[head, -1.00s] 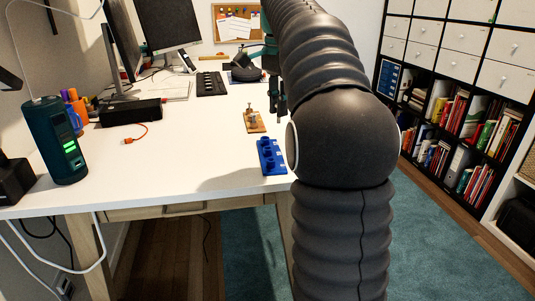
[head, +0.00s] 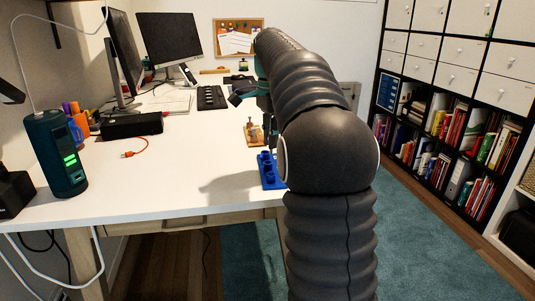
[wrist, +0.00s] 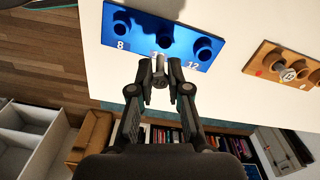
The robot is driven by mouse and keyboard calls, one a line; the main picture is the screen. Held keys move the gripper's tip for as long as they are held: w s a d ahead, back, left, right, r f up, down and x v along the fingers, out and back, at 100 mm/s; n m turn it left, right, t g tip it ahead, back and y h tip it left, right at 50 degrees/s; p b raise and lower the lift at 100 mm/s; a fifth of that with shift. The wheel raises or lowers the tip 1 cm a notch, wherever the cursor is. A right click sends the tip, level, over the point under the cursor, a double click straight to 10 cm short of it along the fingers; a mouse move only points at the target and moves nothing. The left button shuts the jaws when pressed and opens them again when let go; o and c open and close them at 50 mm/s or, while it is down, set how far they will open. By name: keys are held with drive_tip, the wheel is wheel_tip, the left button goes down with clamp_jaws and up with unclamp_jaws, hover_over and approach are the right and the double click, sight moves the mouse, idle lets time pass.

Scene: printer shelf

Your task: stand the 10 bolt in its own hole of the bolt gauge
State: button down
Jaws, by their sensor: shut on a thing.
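The blue bolt gauge (head: 267,170) lies on the white desk near its front edge. In the wrist view the gauge (wrist: 137,42) shows three raised round holes, with labels 8 and 12 readable at the outer ones. My gripper (wrist: 160,86) is shut on the 10 bolt (wrist: 158,58), whose silver shank points toward the gauge. The bolt's tip shows just short of the middle hole (wrist: 163,40) in the picture and covers that label. I cannot tell its height above the gauge. In the head view my arm hides the bolt and part of the gauge.
A wooden block (head: 254,136) sits behind the gauge; in the wrist view it holds a bolt (wrist: 290,74). A green cylindrical device (head: 56,155), a black box (head: 132,124) and an orange cable (head: 137,150) are at the left. The desk's middle is clear.

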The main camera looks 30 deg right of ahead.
sight(268, 169)
drive_tip(key=shift+w+a+f, duration=0.3)
drive_tip(key=shift+w+f, duration=0.05)
drive_tip(key=shift+f, duration=0.05)
drive_tip(key=shift+f+b, duration=0.4)
drive_tip(key=shift+f, duration=1.45)
drive_tip(key=shift+f, duration=0.1)
drive_tip(key=c, duration=1.1)
unclamp_jaws()
wheel_tip(268, 169, up, 12)
drive_tip(key=shift+r+p, duration=0.1)
drive_tip(key=shift+p, duration=0.55)
